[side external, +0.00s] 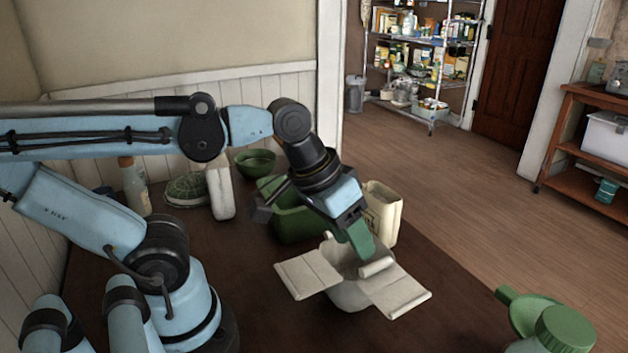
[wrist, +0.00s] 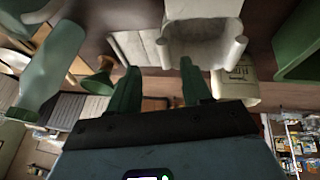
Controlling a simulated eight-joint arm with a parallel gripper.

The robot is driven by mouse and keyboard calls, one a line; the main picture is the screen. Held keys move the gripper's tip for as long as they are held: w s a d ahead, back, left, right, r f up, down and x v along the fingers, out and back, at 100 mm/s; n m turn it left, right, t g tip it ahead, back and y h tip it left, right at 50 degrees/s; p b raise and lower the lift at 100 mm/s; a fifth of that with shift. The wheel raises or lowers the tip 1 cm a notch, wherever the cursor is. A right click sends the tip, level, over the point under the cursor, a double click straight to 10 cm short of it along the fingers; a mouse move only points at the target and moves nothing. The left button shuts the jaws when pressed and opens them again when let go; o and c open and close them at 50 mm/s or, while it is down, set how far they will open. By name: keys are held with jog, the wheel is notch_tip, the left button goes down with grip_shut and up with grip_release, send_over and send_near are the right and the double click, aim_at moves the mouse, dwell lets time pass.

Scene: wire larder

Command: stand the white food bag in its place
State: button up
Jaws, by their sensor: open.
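A cream-white bag with dark print (side external: 385,212) stands upright on the dark table, just behind my gripper. In the wrist view its printed side (wrist: 238,88) shows upside down beyond the right finger, partly hidden by the gripper body. My gripper (side external: 354,232) points down over a white pot-like item with flat side panels (side external: 405,292). Its two green fingers (wrist: 158,68) are apart with nothing held between them. In the wrist view the white item (wrist: 203,48) lies beyond the fingertips. I cannot tell whether a finger touches it. The bag's place is not clearly marked.
A green bin (side external: 290,222) stands left of the bag, with a green bowl (side external: 256,162) behind. A white bottle (side external: 220,192) and a clear bottle (side external: 134,188) stand near the wall. A green-capped container (side external: 560,332) is at front right.

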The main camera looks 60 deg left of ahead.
aim_at(367, 266)
jog(key=shift+a+x, duration=0.2)
jog(key=shift+x, duration=3.1)
grip_shut()
